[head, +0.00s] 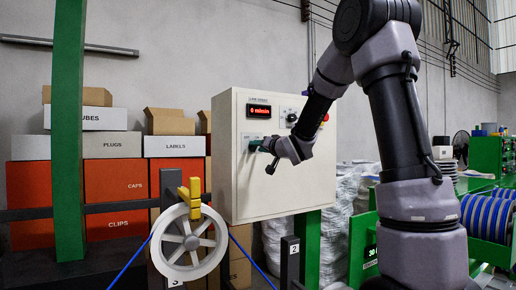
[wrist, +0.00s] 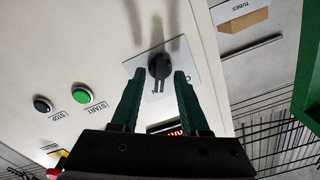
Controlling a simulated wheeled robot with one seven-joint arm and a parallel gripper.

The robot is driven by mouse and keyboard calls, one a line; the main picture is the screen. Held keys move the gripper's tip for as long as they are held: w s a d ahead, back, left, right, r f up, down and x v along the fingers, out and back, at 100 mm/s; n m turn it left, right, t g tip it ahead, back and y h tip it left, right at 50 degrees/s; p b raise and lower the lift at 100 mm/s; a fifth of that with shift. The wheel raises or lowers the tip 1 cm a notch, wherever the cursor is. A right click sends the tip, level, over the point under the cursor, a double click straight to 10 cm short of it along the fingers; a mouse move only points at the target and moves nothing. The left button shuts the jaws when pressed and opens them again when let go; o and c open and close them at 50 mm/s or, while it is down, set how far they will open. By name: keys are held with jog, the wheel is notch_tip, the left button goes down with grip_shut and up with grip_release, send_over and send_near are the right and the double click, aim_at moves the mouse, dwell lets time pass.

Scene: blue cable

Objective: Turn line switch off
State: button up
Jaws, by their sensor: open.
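The line switch is a black rotary knob (wrist: 160,66) on a pale plate on the control box (head: 295,190). In the wrist view its handle points roughly up and down the picture. My gripper (head: 260,146) is at the left part of the box front in the head view, and hides the switch there. In the wrist view my gripper (wrist: 159,76) is open, with one green finger on each side of the knob. A gap shows beside the knob; I cannot tell how deep the fingertips reach. The plate's lettering is too small to read.
A green START button (wrist: 82,97) and a black STOP button (wrist: 43,104) sit left of the switch in the wrist view. A red display (head: 260,111) reads 0 m/min. A white reel (head: 189,243) stands in front at the left.

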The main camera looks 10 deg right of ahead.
jog(key=shift+w+a, duration=0.1)
jog(key=shift+w, duration=0.2)
grip_shut()
jog(key=n, duration=1.1)
jog(key=shift+n, duration=0.4)
dwell(0.5)
